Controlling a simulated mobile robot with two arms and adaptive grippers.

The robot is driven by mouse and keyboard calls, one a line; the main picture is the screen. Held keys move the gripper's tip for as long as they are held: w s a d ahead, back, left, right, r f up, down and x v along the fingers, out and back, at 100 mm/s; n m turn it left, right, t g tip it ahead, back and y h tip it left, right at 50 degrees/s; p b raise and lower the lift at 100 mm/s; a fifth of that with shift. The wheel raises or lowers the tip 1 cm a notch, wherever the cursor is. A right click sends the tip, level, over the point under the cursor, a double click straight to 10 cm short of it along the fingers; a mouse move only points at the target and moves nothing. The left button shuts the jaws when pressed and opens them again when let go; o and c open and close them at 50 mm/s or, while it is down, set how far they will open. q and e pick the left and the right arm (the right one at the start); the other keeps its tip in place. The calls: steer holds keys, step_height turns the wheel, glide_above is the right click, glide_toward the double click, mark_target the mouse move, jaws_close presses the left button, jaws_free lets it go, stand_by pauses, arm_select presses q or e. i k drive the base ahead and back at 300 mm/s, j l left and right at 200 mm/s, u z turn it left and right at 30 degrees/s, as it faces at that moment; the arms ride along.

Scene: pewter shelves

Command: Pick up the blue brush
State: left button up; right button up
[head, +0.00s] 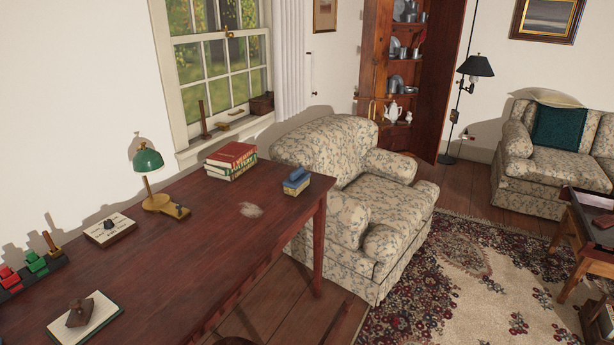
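A small blue object with a tan lower part (297,181) lies near the far right corner of the wooden desk (200,240). It looks like the blue brush, though it is too small to make out bristles. Nothing touches it. Neither of my grippers shows in the head view.
Red and green books (231,160) are stacked left of it. A green lamp (149,165), a wooden box (110,229), a notebook (86,318) and a stamp rack (30,270) stand on the desk. A floral armchair (370,200) stands close beyond the desk's right end.

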mark_target(298, 179)
steer(key=i+l+u, duration=0.15)
steer(key=l, duration=0.2)
steer(key=i+l+u, duration=0.2)
steer(key=l, duration=0.2)
steer(key=i+l+u, duration=0.15)
steer(key=l, duration=0.3)
steer(key=i+l+u, duration=0.15)
steer(key=l, duration=0.25)
steer(key=i+l+u, duration=0.15)
steer(key=l, duration=0.3)
steer(key=i+l+u, duration=0.2)
steer(key=l, duration=0.3)
steer(key=k+j, duration=0.05)
steer(key=k, duration=0.05)
